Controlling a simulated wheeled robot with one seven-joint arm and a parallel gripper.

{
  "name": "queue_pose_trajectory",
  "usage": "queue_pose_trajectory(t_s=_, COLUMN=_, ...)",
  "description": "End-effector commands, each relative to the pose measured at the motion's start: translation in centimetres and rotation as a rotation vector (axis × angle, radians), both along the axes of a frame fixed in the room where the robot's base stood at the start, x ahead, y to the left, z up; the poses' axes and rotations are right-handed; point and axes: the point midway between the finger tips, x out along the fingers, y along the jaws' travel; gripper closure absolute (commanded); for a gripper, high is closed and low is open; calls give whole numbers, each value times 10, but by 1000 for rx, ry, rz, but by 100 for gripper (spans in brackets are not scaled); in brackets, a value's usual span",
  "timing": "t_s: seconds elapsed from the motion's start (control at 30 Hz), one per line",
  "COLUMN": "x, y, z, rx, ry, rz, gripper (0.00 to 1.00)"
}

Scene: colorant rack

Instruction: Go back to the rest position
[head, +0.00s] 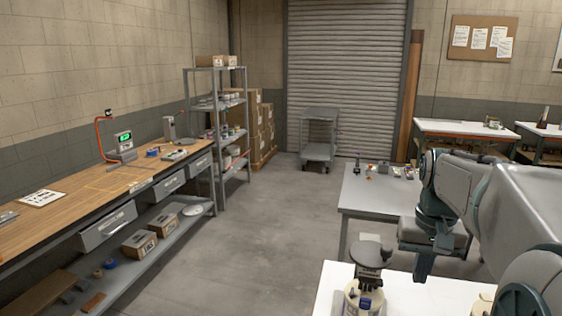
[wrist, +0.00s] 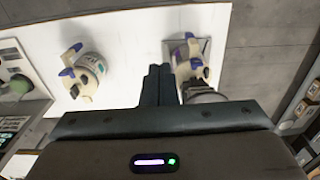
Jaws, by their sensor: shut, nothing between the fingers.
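My gripper (head: 423,270) hangs over the white table (head: 405,293) in the head view, fingers pointing down. In the wrist view my gripper (wrist: 157,84) shows its two dark fingers together and empty. A cream container (head: 352,301) with blue parts stands at the table's left, a dark round-topped piece (head: 371,252) above it. In the wrist view this container (wrist: 184,58) is just right of the fingers, apart as far as I can see. A second cream container (wrist: 86,77) with blue parts stands to the left.
A grey table (head: 385,200) with small items stands beyond. A wooden workbench (head: 95,195) with drawers runs along the left wall. A shelf rack (head: 218,120) and a cart (head: 319,140) stand at the back. The floor (head: 265,225) between bench and tables is clear.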

Motion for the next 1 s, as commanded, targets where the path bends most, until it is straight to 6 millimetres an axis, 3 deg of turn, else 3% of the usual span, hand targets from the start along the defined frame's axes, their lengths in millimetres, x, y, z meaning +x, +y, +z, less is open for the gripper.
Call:
queue_pose_trajectory(t_s=0.47, x=-42, y=50, z=-29, rx=-18, ry=-110, rz=98, gripper=100)
queue_pose_trajectory(t_s=0.8, x=-104, y=104, z=-85, rx=-40, ry=-262, rz=236, gripper=100)
queue_pose_trajectory(t_s=1.0, x=-122, y=117, z=-105, rx=-48, ry=-311, rz=275, gripper=100)
